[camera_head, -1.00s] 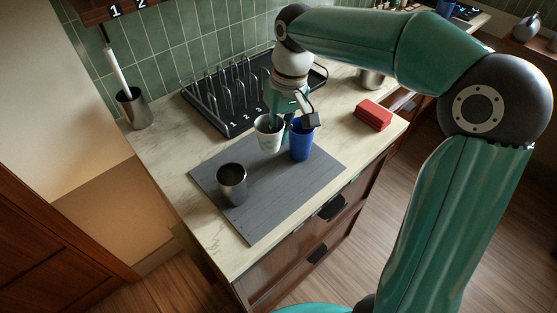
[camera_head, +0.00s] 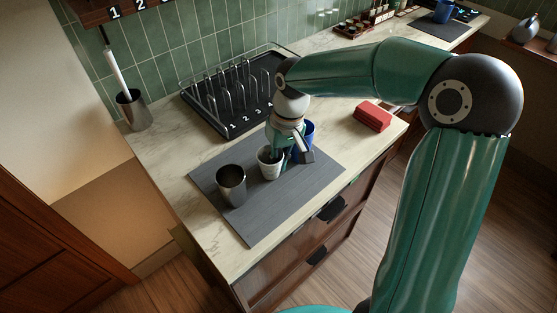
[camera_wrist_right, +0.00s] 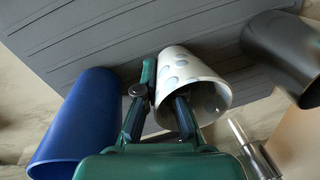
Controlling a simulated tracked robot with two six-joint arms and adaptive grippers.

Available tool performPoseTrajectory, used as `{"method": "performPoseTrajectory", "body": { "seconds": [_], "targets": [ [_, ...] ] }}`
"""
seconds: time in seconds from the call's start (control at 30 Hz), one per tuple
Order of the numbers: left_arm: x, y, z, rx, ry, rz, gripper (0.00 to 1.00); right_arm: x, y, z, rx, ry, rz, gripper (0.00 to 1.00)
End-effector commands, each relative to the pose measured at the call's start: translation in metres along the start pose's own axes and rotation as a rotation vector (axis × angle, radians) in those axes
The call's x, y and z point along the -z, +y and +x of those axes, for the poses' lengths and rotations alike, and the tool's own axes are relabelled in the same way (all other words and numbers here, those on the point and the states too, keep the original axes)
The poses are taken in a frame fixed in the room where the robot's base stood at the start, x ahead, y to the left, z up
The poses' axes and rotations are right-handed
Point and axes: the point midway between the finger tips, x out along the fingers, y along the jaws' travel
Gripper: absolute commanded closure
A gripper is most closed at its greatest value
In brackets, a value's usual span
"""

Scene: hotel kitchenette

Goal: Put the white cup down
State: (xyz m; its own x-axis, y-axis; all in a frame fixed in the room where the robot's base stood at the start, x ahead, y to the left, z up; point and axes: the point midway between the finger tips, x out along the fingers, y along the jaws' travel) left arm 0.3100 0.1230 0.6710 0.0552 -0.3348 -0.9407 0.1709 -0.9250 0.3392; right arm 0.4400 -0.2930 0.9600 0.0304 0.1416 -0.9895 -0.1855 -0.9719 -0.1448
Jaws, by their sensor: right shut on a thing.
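The white cup (camera_head: 267,168), with pale blue spots, is at the grey mat (camera_head: 250,218), between the dark metal cup (camera_head: 231,190) and the blue cup (camera_head: 309,130). My right gripper (camera_head: 277,154) is shut on its wall from above. In the right wrist view, one finger reaches inside the white cup (camera_wrist_right: 178,64) and the other is outside it, on the blue cup's (camera_wrist_right: 82,122) side. The white cup looks upright; whether its base touches the mat I cannot tell. My gripper hides part of the blue cup in the head view. My left gripper is not in view.
A black dish rack (camera_head: 232,125) with wire dividers stands behind the mat. Red folded cloths (camera_head: 373,116) lie to the right. A holder with a brush (camera_head: 133,110) stands at the back left. The mat's front part is clear, and the counter's edge lies just beyond it.

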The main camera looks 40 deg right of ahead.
Motion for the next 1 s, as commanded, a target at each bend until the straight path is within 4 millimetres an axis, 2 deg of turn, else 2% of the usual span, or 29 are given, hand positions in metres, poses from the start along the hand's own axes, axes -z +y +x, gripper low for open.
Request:
{"method": "performPoseTrajectory", "body": {
  "seconds": [0.03,0.1,0.4,0.57,0.67,1.0],
  "targets": [
    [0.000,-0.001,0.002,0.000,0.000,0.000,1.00,0.000,0.000,0.002,0.000,0.001,0.000,1.00],
    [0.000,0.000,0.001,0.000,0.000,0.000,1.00,0.000,0.000,0.001,0.000,0.000,0.000,0.84],
    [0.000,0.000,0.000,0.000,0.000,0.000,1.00,0.000,0.000,0.001,0.000,0.000,0.000,0.83],
    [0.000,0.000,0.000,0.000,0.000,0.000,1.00,0.001,0.000,-0.008,0.000,0.003,0.000,0.83],
    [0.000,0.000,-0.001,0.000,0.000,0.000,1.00,0.001,0.000,-0.022,0.000,0.005,0.000,0.83],
    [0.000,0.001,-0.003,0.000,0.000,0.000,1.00,0.001,-0.001,-0.090,0.000,0.004,-0.001,0.83]
  ]
}}
